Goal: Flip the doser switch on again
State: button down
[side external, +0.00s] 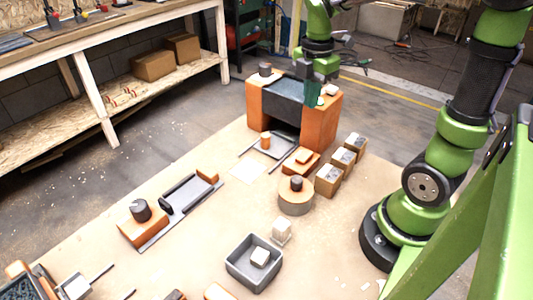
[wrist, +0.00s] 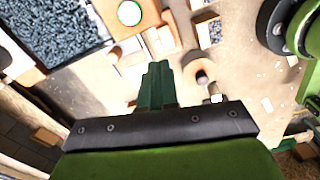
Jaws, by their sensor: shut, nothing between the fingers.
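A large orange unit (side external: 322,122) with a dark grey hopper in its top stands at the back middle; it looks like the doser. The wrist view shows grey granules (wrist: 45,28) in the hopper. A white round piece with a green rim (wrist: 130,13) sits on an orange block beside the granules; whether it is the switch I cannot tell. A small white piece (side external: 330,90) shows on the unit's right top. My gripper (side external: 313,100) points down at the unit's right part. In the wrist view its green fingers (wrist: 157,75) are together and empty. Fingertip contact is unclear.
A dark cylinder (side external: 265,69) stands on the unit's left top. Several small boxes with grey contents (side external: 342,158) stand to its right. A round orange stand (side external: 295,200) and a grey bin (side external: 236,265) with a pale block are nearer. The board's middle is fairly clear.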

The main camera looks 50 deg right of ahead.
aim_at(307, 152)
jog(key=shift+s+r+n, duration=0.1)
jog(key=shift+s+n, duration=0.05)
jog(key=shift+n, duration=1.05)
notch_tip(307, 152, down, 14)
jog(key=shift+f, duration=0.1)
jog(key=shift+d+f, duration=0.1)
jog(key=shift+f, duration=0.1)
jog(key=shift+s, duration=0.1)
